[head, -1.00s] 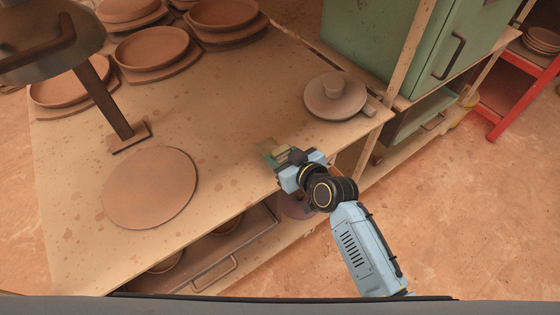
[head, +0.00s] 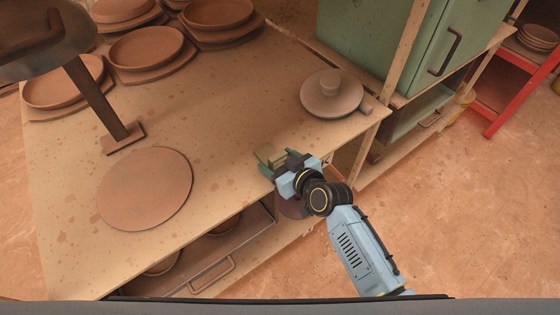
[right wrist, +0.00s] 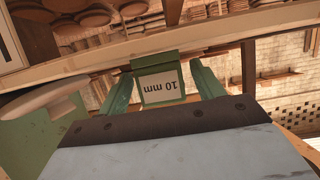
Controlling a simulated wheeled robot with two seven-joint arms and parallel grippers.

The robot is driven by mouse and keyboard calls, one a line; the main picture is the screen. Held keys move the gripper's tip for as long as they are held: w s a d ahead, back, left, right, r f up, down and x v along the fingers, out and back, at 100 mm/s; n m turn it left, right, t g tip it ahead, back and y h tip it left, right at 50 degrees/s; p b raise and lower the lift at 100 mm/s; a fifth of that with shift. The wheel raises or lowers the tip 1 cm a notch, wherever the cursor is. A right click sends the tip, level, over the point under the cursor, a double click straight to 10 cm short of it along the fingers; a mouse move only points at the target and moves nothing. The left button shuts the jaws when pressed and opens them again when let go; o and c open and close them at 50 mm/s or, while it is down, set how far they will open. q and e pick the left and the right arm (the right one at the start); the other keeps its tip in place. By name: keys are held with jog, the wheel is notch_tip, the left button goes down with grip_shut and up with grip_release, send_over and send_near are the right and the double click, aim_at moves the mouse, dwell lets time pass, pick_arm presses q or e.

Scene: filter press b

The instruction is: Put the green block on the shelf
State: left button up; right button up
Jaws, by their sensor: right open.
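The green block (right wrist: 161,82) shows in the right wrist view between the two green fingers of my right gripper (right wrist: 163,88). It has a pale label reading "10 mm", upside down in this view. The fingers stand on either side of it and the jaws are open. In the head view my right gripper (head: 273,163) is at the front edge of the wooden table (head: 225,115), with the block (head: 266,155) small and partly hidden at its fingers. I cannot tell which surface bears the block. My left gripper is not in view.
A round clay disc (head: 145,189) lies on the table at left, beside a dark lamp-like stand (head: 123,138). A knobbed round lid (head: 331,96) sits at the right corner. Clay dishes (head: 147,48) fill the back. A green cabinet (head: 372,45) stands behind right. A drawer-like tray (head: 225,250) is below.

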jog(key=shift+r, duration=0.2)
jog(key=shift+s+d+r, duration=0.1)
jog(key=shift+s, duration=0.05)
jog(key=p+v, duration=0.1)
jog(key=v, duration=1)
jog(key=shift+s+p, duration=0.25)
jog(key=shift+p, duration=0.15)
jog(key=shift+d, duration=0.2)
jog(key=s+d+f+m+g+h, duration=0.1)
jog(key=s+d+f+g+h, duration=0.2)
jog(key=f, duration=0.6)
jog(key=s+d+f+m, duration=0.1)
jog(key=s+d+f, duration=0.35)
jog(key=f, duration=0.45)
jog(key=s+d+f+m+g+h, duration=0.1)
jog(key=s+d+f+g+h, duration=0.2)
jog(key=f, duration=0.6)
jog(key=s+d+f+g, duration=0.1)
jog(key=s+f, duration=0.3)
jog(key=s, duration=0.4)
jog(key=s+d+f+m+g+h, duration=0.1)
jog(key=s+d+f, duration=0.3)
jog(key=s, duration=0.5)
jog(key=s+d+f+g, duration=0.1)
jog(key=s+d+f, duration=0.1)
jog(key=s+f, duration=0.3)
jog(key=s, duration=0.3)
jog(key=shift+s+d+m+g+h, duration=0.2)
jog(key=shift+d+m+g+h, duration=0.2)
